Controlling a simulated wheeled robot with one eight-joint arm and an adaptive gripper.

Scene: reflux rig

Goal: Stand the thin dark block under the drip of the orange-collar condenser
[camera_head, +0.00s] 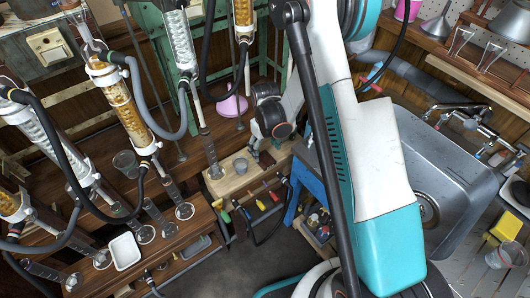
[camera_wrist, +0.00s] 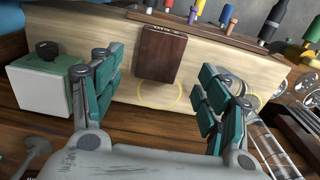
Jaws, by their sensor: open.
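The thin dark block (camera_wrist: 162,54) is a dark brown wooden slab on a pale wooden surface in the wrist view. It lies ahead of and between the spread teal pads of my gripper (camera_wrist: 161,66), with space on both sides. I cannot tell whether the block stands or lies flat. In the head view, several condensers hang at the left, among them a yellow-filled one (camera_head: 122,98) and a clear coiled one (camera_head: 179,40). I cannot make out which has the orange collar. My arm covers the middle of the head view; the block is not clear there.
A thin yellow ring (camera_wrist: 160,96) shows just below the block. Coloured tool handles (camera_wrist: 225,15) line the far edge. A white box with a green top (camera_wrist: 45,85) is at the left; a glass cylinder (camera_wrist: 265,145) is close at the right. A sink (camera_head: 440,190) is at right.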

